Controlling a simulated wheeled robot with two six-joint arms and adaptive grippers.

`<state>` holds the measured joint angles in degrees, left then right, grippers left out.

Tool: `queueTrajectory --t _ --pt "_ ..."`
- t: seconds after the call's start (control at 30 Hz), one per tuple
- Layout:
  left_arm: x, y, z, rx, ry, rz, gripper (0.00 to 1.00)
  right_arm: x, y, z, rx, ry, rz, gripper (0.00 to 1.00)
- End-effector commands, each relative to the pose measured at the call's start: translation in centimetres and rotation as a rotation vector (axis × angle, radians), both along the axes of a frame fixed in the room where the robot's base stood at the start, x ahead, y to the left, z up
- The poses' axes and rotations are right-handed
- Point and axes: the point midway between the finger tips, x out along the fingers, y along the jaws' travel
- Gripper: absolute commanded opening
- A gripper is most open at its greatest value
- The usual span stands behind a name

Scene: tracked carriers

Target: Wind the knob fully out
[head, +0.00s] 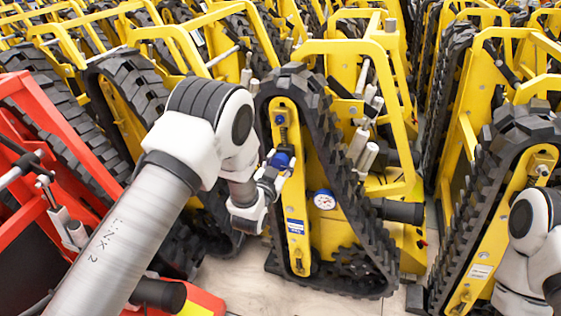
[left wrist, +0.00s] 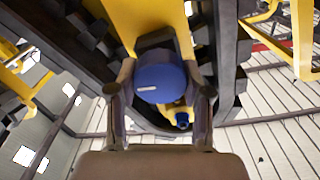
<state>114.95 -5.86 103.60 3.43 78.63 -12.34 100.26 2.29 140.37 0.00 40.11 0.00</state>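The blue knob (head: 281,160) sits on the yellow side plate (head: 296,215) of the middle tracked carrier, inside its black track. My left gripper (head: 274,172) is at the knob, with its fingers on either side of it. In the left wrist view the round blue knob (left wrist: 160,84) faces the camera between the two fingers of my left gripper (left wrist: 161,78). The fingers appear to touch its sides. The knob's stem is hidden behind it. My right arm shows at the right edge of the head view, but its gripper is out of view.
The black track (head: 350,205) surrounds the plate closely. A red frame (head: 60,130) stands at left, and more yellow carriers crowd behind.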

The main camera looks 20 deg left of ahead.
Motion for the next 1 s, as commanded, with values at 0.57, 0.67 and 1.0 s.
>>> queueTrajectory --t 0.57,0.67,1.0 --pt "-2.7 0.1 0.0 0.002 0.003 -0.001 0.74 0.0 0.0 0.0 0.0 0.0 0.0 0.55" --pt "-5.3 0.2 -0.1 0.003 0.005 -0.001 0.74 0.0 0.0 0.0 0.0 0.0 0.0 0.55" --pt "-11.7 0.4 0.0 0.002 0.001 -0.001 0.74 0.0 0.0 0.0 0.0 0.0 0.0 0.55"
